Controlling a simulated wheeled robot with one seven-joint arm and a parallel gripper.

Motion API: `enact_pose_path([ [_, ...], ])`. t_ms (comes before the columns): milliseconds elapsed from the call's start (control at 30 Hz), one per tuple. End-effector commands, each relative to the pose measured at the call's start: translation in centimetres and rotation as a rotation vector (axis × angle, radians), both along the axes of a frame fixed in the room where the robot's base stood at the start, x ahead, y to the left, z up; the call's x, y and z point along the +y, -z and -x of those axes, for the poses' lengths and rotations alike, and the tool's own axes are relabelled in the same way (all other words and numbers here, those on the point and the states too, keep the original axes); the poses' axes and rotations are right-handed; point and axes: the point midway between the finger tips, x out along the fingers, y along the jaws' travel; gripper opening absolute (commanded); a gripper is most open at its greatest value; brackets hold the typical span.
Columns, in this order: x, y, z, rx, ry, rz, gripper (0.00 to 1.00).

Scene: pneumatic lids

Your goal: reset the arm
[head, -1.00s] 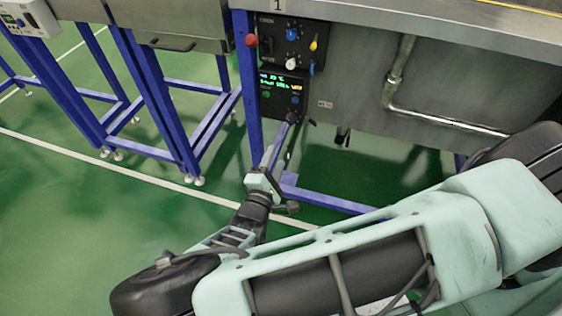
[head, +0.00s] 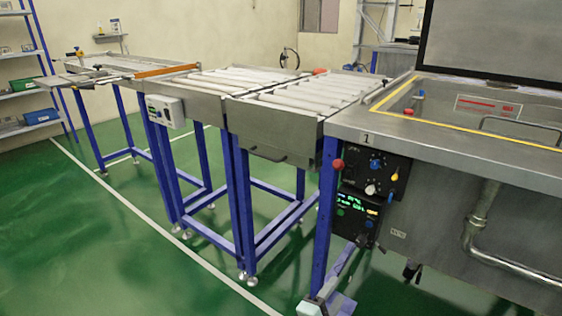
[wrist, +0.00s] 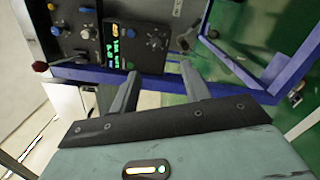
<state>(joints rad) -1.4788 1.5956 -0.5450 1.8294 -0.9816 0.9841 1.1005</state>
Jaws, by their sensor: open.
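My gripper (wrist: 160,85) is open in the wrist view, its two grey fingers apart with nothing between them. Beyond the fingers is the control panel (wrist: 105,35) with knobs and a green lit display. In the head view the same panel (head: 372,190) sits on the front of the steel station marked 1. Only the end of my arm shows in the head view, at the bottom edge below the panel. The fingertips are apart from the panel.
The steel station (head: 450,150) has a yellow-edged opening and a raised dark lid (head: 490,40). Roller conveyors (head: 290,95) on blue legs run to the left. A pipe (head: 483,215) runs along the station front. Green floor (head: 120,240) at the lower left is clear.

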Motion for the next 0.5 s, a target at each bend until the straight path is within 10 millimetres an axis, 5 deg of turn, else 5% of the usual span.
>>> enact_pose_path([
  [233, -2.4, -1.5, 4.6, 0.233, 0.335, -0.203, 0.47],
  [500, -1.4, -5.8, 10.6, 0.541, 0.613, -0.513, 0.47],
])
